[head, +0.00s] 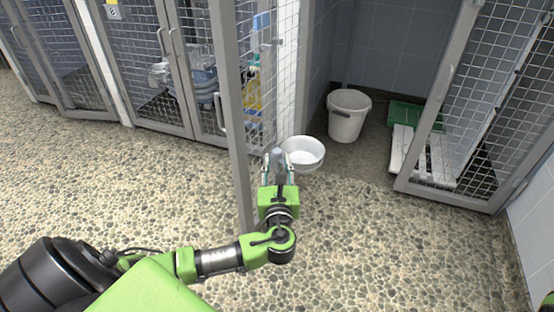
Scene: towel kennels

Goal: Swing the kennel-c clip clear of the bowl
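A white round bowl (304,152) sits on the pebbled floor at the opening of a kennel, just right of my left gripper. My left gripper (278,163) points away from me beside the bowl, next to the open mesh door's grey frame post (236,130). Its two fingers stand apart. A small grey-blue piece (278,154) shows between them; I cannot tell whether it is the clip or whether the fingers touch it. The fingers overlap the bowl's left edge in the picture, and contact is unclear. No other clip can be made out. My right gripper is out of view.
A white bucket (347,115) stands inside the open kennel, with a green tray (404,115) and white slatted boards (401,148) behind the right mesh door (475,100). Shut mesh kennels (135,65) line the left. The floor in front is clear.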

